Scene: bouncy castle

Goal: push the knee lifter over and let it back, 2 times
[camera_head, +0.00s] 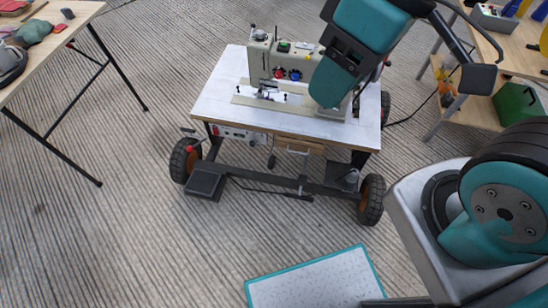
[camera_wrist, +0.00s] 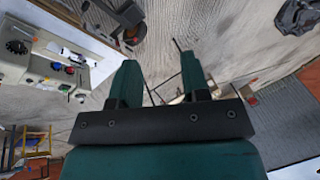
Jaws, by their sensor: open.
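The sewing machine (camera_head: 268,60) stands on a white-topped wheeled table (camera_head: 222,98) in the head view. A small dark pad, which looks like the knee lifter (camera_head: 271,161), hangs under the table's front edge, left of a drawer handle. My gripper (camera_wrist: 157,60) shows in the wrist view with two green fingers apart and nothing between them. In the head view my teal arm hangs over the right part of the machine, and I cannot make out the fingertips there. The machine is also at the left of the wrist view (camera_wrist: 40,68). I cannot make out the knee lifter there.
Under the table are black wheels (camera_head: 370,200), a dark frame and a pedal plate (camera_head: 205,182). A workbench (camera_head: 40,50) stands at the left and another (camera_head: 510,52) at the upper right. The ribbed floor between is clear.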

